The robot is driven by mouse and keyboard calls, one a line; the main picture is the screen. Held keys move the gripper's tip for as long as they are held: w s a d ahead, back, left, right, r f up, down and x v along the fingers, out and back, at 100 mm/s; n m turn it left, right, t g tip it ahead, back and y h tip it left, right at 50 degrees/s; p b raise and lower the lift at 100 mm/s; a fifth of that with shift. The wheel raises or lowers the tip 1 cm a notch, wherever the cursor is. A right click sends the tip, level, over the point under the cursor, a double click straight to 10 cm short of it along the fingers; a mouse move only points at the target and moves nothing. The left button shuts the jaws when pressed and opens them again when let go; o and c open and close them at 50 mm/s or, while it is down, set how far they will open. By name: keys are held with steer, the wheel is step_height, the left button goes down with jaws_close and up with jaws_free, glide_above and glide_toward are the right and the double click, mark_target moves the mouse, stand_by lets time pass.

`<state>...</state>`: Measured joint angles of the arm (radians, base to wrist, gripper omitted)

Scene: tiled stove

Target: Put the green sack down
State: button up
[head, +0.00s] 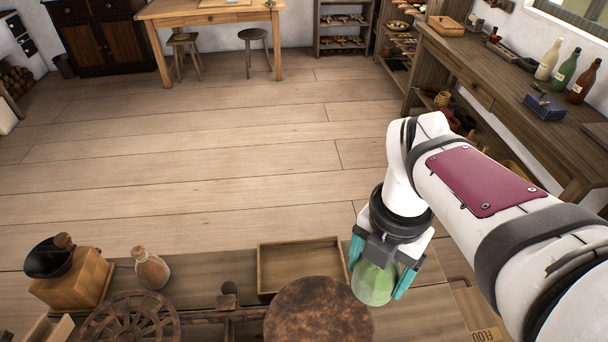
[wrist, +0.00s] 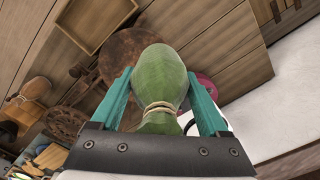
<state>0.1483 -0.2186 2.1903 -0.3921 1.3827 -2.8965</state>
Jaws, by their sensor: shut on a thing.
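The green sack (head: 373,283) is held between the teal fingers of my gripper (head: 382,272), at the lower middle right of the head view. In the wrist view the green sack (wrist: 158,82) fills the centre. A tan tie wraps its neck, and the teal fingers of my gripper (wrist: 161,108) stand on both sides of it. In the head view the sack is beside the round brown disc (head: 318,312) and the open wooden tray (head: 300,265). I cannot tell whether its base touches the surface beneath.
A brown sack (head: 151,269), a grinder (head: 75,275) and a spoked wheel (head: 130,320) stand to the left on the near bench. A box marked "FLOU" (head: 484,318) is at lower right. A pink round thing (wrist: 199,86) shows in the wrist view. The floor beyond is clear.

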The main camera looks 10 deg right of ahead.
steer(key=shift+s+a+f, duration=0.1)
steer(key=shift+s+f, duration=0.1)
steer(key=shift+s, duration=0.2)
steer(key=shift+w+a+f, duration=0.45)
steer(key=shift+a+f, duration=1.3)
steer(key=shift+a, duration=0.05)
steer(key=shift+w+a+f, duration=0.45)
steer(key=shift+a+f, duration=1.3)
steer(key=shift+f, duration=0.05)
steer(key=shift+w+a+f, duration=0.45)
steer(key=shift+a+f, duration=1.3)
steer(key=shift+a, duration=0.05)
steer(key=shift+f, duration=0.1)
steer(key=o, duration=1.5)
steer(key=shift+o, duration=0.2)
